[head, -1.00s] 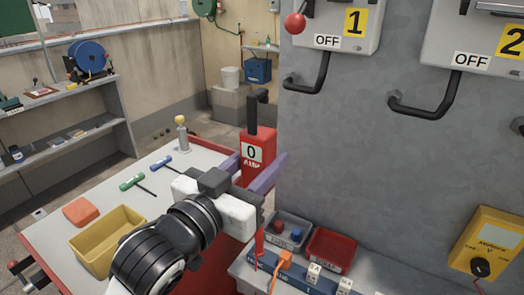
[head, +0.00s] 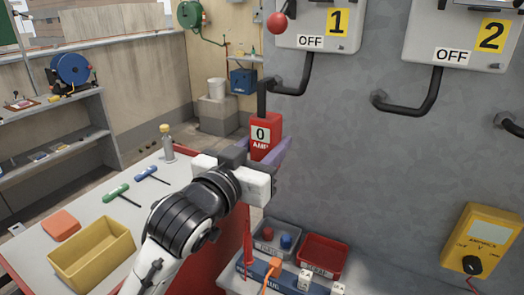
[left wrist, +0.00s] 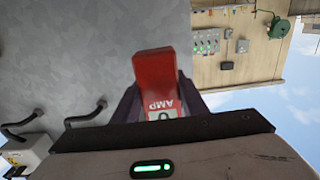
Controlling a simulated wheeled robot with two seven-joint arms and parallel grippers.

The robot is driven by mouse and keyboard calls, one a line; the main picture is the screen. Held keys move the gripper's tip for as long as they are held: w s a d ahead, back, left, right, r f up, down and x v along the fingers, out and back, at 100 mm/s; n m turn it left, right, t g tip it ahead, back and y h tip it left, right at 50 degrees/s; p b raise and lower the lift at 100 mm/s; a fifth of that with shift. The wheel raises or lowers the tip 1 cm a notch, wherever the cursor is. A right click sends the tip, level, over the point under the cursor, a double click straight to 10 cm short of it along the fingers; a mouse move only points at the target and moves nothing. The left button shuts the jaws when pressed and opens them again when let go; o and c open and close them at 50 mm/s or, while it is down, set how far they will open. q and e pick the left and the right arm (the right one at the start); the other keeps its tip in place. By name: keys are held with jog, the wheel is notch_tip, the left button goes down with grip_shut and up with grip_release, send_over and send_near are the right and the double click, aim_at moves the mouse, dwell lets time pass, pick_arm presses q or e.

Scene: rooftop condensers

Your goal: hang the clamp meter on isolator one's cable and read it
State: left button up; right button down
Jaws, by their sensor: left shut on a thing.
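The red clamp meter (head: 264,150), with a black hook on top (head: 262,98), is upright in my left gripper (head: 268,158). Its face reads 0 AMP. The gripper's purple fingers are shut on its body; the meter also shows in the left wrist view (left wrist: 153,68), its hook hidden. Isolator one (head: 316,40) is a grey box marked 1 and OFF on the grey wall. Its black cable (head: 307,76) drops and bends left. In the head view the hook's top overlaps the cable's left end; I cannot tell whether they touch. My right gripper is not in view.
Isolator two (head: 452,55) and its cable (head: 420,108) are to the right. A yellow meter box (head: 484,245) is on the wall's lower right. Below are a grey bin and a red bin (head: 322,262).

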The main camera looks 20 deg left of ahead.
aim_at(276, 136)
pick_arm(q)
jog(key=shift+w+d+b, duration=0.25)
jog(key=shift+w+b, duration=0.15)
jog(key=shift+w, duration=0.8)
jog(key=shift+w+d+b, duration=0.25)
jog(key=shift+w+b, duration=0.2)
jog(key=shift+w, duration=0.8)
jog(key=shift+w+d+b, duration=0.25)
jog(key=shift+w+b, duration=0.15)
jog(key=shift+w, duration=0.8)
jog(key=shift+w+f, duration=0.1)
jog(key=shift+f, duration=0.65)
jog(key=o, duration=1.3)
jog(key=shift+f, duration=0.1)
